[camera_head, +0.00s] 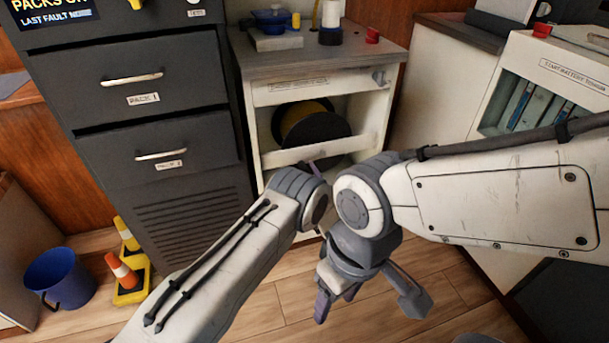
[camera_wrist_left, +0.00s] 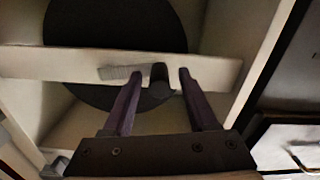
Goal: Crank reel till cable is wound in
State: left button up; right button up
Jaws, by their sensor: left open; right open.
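The reel (camera_head: 322,129) is a black disc with a yellow part (camera_head: 297,113) behind its rim, inside the white cabinet. Its black face (camera_wrist_left: 115,25) also shows in the left wrist view, behind a white crossbar. In front of the crossbar is a grey crank arm (camera_wrist_left: 120,72) with a dark knob (camera_wrist_left: 158,74). My left gripper (camera_wrist_left: 160,73) is open, with the knob between its purple fingertips, nearer the right one; whether they touch it I cannot tell. In the head view my left gripper (camera_head: 314,167) is mostly hidden by its wrist. My right gripper (camera_head: 368,303) is open and empty, pointing down over the floor.
A dark drawer cabinet (camera_head: 150,110) stands left of the reel cabinet (camera_head: 260,155). A white unit with blue items (camera_head: 520,105) stands at the right. A blue bucket (camera_head: 60,279) and orange and yellow cones (camera_head: 124,271) are on the floor at left. Small items lie on the cabinet top.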

pick_arm(q)
jog(key=shift+w, duration=0.2)
grip_shut()
dwell(1.4)
